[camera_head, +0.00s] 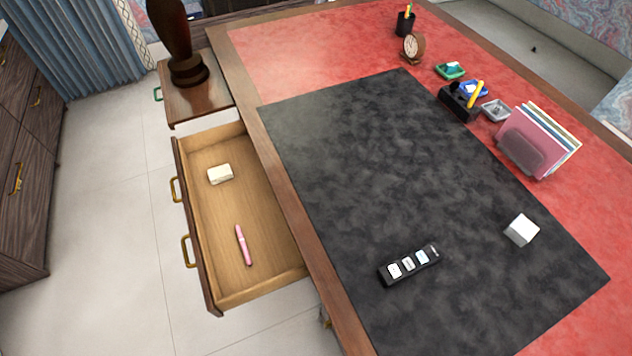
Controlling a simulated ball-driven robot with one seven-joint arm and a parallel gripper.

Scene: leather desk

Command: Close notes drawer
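A wooden desk drawer (205,240) stands pulled out from the left side of the desk. It has a dark front with two brass handles (186,251) facing left. Inside lie a white block like an eraser (220,174), towards the back of the picture, and a pink pen (243,245). No label shows, so I cannot tell from the picture whether this is the notes drawer. My gripper is not in view.
A dark cabinet (30,190) is at far left. Tiled floor (110,230) is clear between.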

